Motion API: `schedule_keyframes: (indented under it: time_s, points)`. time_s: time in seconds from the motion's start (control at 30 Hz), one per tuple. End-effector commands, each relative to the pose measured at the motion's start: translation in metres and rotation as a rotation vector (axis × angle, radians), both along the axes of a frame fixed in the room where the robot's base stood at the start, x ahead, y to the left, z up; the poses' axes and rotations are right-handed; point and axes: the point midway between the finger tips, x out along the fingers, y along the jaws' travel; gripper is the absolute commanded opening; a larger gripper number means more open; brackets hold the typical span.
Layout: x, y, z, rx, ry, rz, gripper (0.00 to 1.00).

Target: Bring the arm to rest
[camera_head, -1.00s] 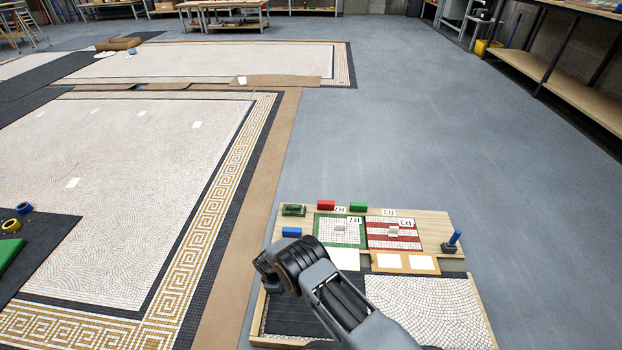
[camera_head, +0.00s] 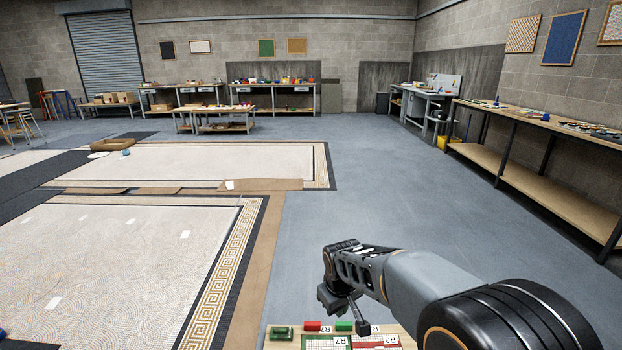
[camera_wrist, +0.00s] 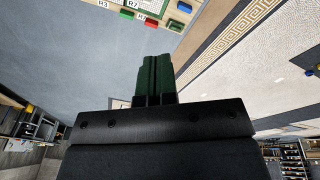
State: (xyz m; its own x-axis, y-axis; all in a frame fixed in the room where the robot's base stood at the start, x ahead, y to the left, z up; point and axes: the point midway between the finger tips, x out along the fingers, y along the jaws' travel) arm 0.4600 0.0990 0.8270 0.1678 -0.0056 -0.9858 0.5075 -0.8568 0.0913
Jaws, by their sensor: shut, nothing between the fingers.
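My arm reaches in from the lower right of the head view, with its wrist end bent above the far edge of the wooden work board (camera_head: 408,331). My gripper (camera_wrist: 155,62) shows in the wrist view as two dark green fingers pressed together, with nothing between them. In the head view the arm's end hangs over the floor and board edge, and the fingers are hard to make out. The board also shows at the top of the wrist view, apart from the fingers.
On the board are a red block (camera_head: 312,326), green blocks (camera_head: 344,326) and panels labelled R7 and R3. A large mosaic floor (camera_head: 120,260) lies left. Grey floor (camera_head: 400,190) is clear ahead. A long bench (camera_head: 540,180) stands right, and several worktables stand at the back.

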Motion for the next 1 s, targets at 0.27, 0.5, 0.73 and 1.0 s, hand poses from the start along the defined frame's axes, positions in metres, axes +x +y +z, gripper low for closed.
schedule_keyframes:
  time_s: [0.27,0.5,0.73,1.0]
  points:
    - [-0.090,-0.068,0.150,0.081,-0.086,-0.307,0.00]
    - [-0.141,-0.091,0.191,0.125,-0.128,-0.463,0.00]
    - [-0.155,-0.096,0.198,0.138,-0.141,-0.508,0.00]
    - [-0.155,-0.096,0.198,0.138,-0.141,-0.508,0.00]
